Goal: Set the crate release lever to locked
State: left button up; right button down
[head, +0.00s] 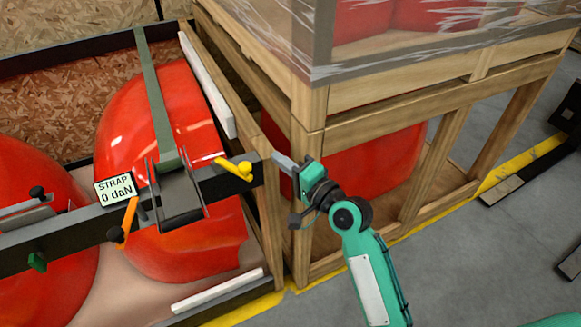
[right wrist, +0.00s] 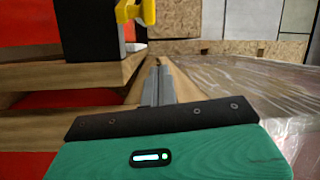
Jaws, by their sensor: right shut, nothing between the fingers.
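A yellow lever (head: 233,168) sits on the right end of the dark crossbar (head: 228,185) over the red nosecones; I take it for the release lever. My right gripper (head: 278,159) is shut and empty, just right of the bar's end and apart from the lever. Its closed fingers (right wrist: 158,68) point forward in the right wrist view. An orange handle (head: 128,222) stands further left on the bar. My left gripper is not in view.
A sign reading "STRAP 0 daN" (head: 115,189) stands by the green strap (head: 155,100). A wooden crate frame with a plastic-wrapped top (head: 440,60) rises close behind and right of my right gripper. Grey floor (head: 480,260) is open at the lower right.

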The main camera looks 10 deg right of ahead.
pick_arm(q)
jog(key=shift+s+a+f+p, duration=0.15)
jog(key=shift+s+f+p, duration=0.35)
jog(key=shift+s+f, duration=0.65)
pick_arm(e)
jog(key=a, duration=0.3)
jog(key=w+a, duration=0.1)
jog(key=a, duration=0.1)
jog(key=shift+a+f, duration=0.15)
jog(key=shift+f, duration=0.05)
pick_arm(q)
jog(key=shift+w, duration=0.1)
